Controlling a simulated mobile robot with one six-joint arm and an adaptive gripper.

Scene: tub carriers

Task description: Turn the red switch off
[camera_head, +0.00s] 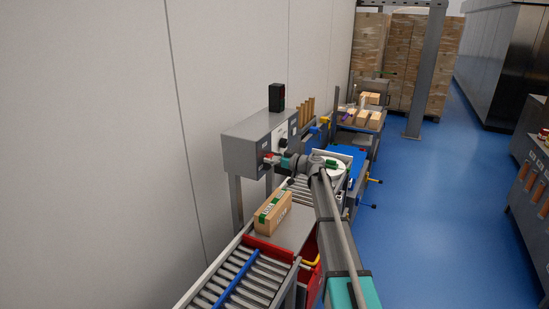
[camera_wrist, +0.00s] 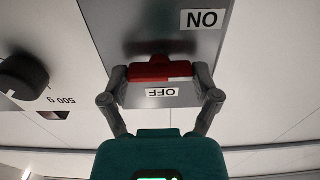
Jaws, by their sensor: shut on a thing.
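The red switch (camera_wrist: 150,68) is a wide red handle on a grey plate (camera_wrist: 165,25) in the wrist view. A label reading ON is at the plate's upper right. A label reading OFF, upside down in this view, lies just below the red handle. My gripper (camera_wrist: 161,73) is shut on the red handle, one finger at each end. In the head view my gripper (camera_head: 274,158) reaches the front of a grey cabinet (camera_head: 246,143), and a bit of red shows at its tip. The handle's pivot is hard to make out.
A black knob (camera_wrist: 22,77) with a "500 g" mark sits left of the plate. Below my arm, a cardboard box (camera_head: 272,213) stands on the conveyor line beside red side panels (camera_head: 268,250). Blue floor (camera_head: 430,220) is free to the right.

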